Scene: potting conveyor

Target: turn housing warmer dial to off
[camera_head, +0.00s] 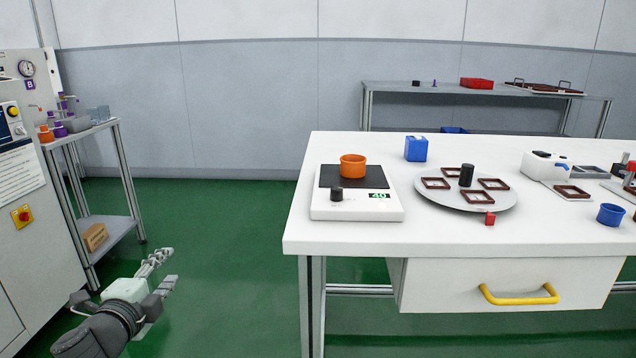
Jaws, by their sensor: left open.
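A white warmer unit (390,210) with a dark plate stands on the left end of the white table. Its black dial (337,194) is at the front left corner, and its small display (380,195) shows 40 in green. An orange cup (353,166) stands on the plate. The dial's pointer mark is too small to read. My left gripper (171,265) is open and empty. It is low over the green floor, left of the table and well apart from the dial. My right gripper is not in view.
The white table (330,237) has a drawer with a yellow handle (519,297). A cabinet (22,240) and shelf cart (108,232) stand left.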

